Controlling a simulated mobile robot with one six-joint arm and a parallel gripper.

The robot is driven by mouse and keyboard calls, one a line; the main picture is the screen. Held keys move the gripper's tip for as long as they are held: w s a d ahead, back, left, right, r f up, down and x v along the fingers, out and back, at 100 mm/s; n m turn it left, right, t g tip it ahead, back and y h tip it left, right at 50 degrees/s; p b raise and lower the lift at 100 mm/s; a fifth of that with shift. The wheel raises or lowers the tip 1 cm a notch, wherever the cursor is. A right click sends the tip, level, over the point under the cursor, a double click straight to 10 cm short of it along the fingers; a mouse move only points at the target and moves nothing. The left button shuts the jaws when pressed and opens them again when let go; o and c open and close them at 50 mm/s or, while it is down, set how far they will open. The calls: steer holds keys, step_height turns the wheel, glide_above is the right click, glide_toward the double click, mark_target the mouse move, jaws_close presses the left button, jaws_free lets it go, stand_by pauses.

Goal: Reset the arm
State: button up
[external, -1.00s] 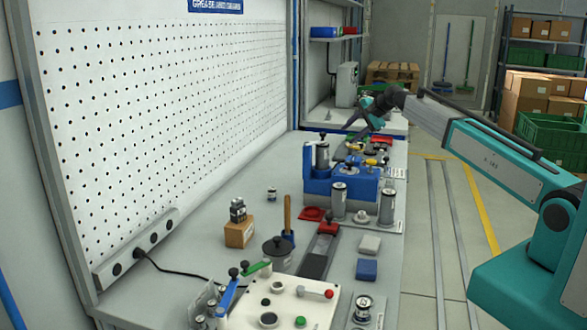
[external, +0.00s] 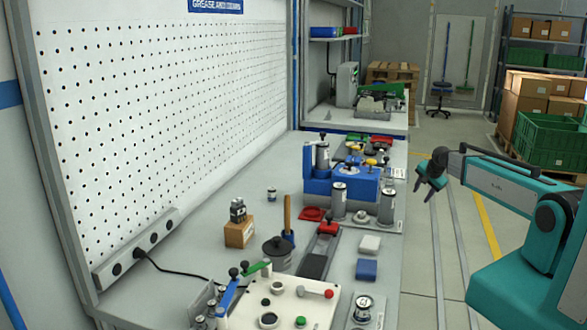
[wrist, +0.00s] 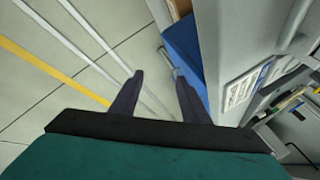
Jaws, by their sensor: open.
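My gripper (external: 427,190) hangs at the end of my teal arm, to the right of the workbench (external: 395,285) and over the floor in the external view. Its dark fingers point down and are apart, with nothing between them. In the wrist view my gripper (wrist: 158,95) shows two separated fingers, with pale floor and a blue surface behind them.
The bench holds a blue fixture (external: 340,185) with metal cylinders, a white plate (external: 290,300) with knobs, and a blue block (external: 366,269). Green crates (external: 545,140) and cardboard boxes (external: 530,95) stand at the back right. The floor aisle (external: 450,240) is clear.

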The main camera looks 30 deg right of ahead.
steer(key=s+a+f+n+g+y+b, duration=0.1)
steer(key=s+a+f+n+g, duration=0.1)
steer(key=s+a+f, duration=0.4)
steer(key=s+a+f+n+g+y, duration=0.1)
steer(key=s+a+f, duration=0.2)
steer(key=f, duration=0.4)
steer(key=s+a+f+n+g+b, duration=0.1)
steer(key=s+a+f+n+g, duration=0.1)
steer(key=s+a+f+n, duration=0.2)
steer(key=s+a+f+n+g+b, duration=0.1)
steer(key=s+a+f+n+g, duration=0.2)
steer(key=s+f, duration=0.7)
steer(key=s+a+f+n+g+b, duration=0.1)
steer(key=s+a+f+n+g, duration=0.2)
steer(key=s, duration=1.6)
steer(key=a+f+n, duration=0.3)
steer(key=a+f, duration=0.1)
steer(key=a, duration=0.3)
steer(key=shift+s+f+y, duration=0.3)
steer(key=shift+y, duration=0.1)
